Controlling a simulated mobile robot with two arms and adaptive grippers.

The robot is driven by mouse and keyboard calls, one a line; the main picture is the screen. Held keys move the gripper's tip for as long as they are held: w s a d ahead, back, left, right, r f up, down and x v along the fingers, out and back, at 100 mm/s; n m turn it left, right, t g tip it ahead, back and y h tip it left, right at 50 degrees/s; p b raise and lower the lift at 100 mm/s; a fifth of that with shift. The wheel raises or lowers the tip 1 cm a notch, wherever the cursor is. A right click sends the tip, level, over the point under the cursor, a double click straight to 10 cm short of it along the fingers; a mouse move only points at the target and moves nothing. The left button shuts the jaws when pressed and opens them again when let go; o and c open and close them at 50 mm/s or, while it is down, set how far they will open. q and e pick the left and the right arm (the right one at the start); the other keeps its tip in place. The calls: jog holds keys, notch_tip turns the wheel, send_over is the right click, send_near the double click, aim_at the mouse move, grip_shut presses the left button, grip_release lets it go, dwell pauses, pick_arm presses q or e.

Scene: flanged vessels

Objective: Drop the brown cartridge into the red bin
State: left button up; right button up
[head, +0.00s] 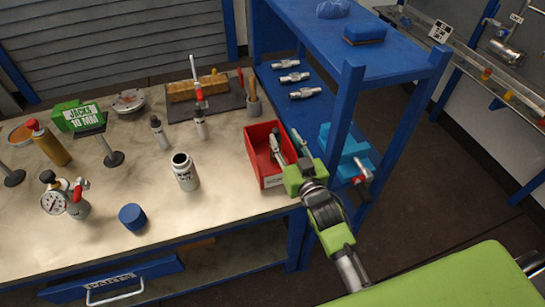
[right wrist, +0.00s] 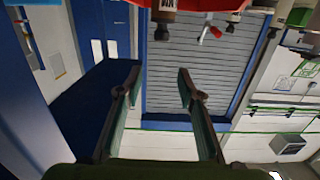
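An amber-brown cylinder with a red cap (head: 50,146), which looks like the brown cartridge, stands upright at the left of the bench in the head view. The red bin (head: 259,153) sits at the bench's right end, and its edge shows at the top of the right wrist view (right wrist: 190,4). My right gripper (head: 286,137) is at the bin's right side, far from the cartridge. Its fingers are apart with nothing between them, as the right wrist view (right wrist: 157,76) shows. The gripper hides part of the bin's inside. My left gripper is not in view.
A blue shelf frame (head: 344,110) rises right of the bin. Bare bench lies near the front edge.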

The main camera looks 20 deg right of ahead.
jog(key=s, duration=0.3)
jog(key=shift+s+r, duration=0.1)
jog(key=shift+s, duration=0.05)
dwell(0.3)
